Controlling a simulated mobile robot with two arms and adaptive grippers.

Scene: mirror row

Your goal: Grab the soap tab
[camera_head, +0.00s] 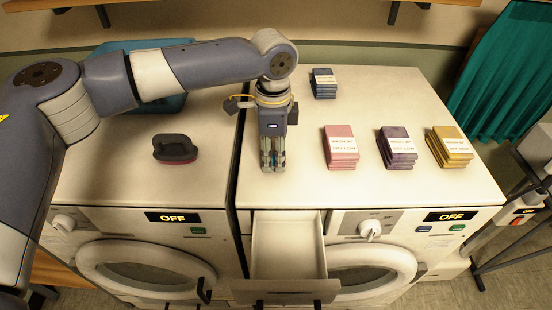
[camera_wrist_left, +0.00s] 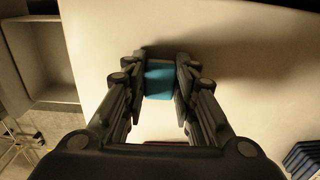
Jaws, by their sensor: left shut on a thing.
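The soap tab (camera_wrist_left: 159,82) is a small blue block between the two fingers in the left wrist view. My left gripper (camera_head: 272,166) is shut on it, and the fingers touch its two sides. In the head view the gripper points down over the right washer's white top, behind the open drawer, and the fingers mostly hide the tab. I cannot tell whether the tab touches the top. My right gripper is not in view.
The empty open drawer (camera_head: 288,245) juts from the right washer. Pink (camera_head: 341,148), purple (camera_head: 397,147), yellow (camera_head: 449,147) and blue (camera_head: 324,84) card stacks stand on its top. A dark-handled brush (camera_head: 175,148) and teal bin (camera_head: 170,100) are on the left washer.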

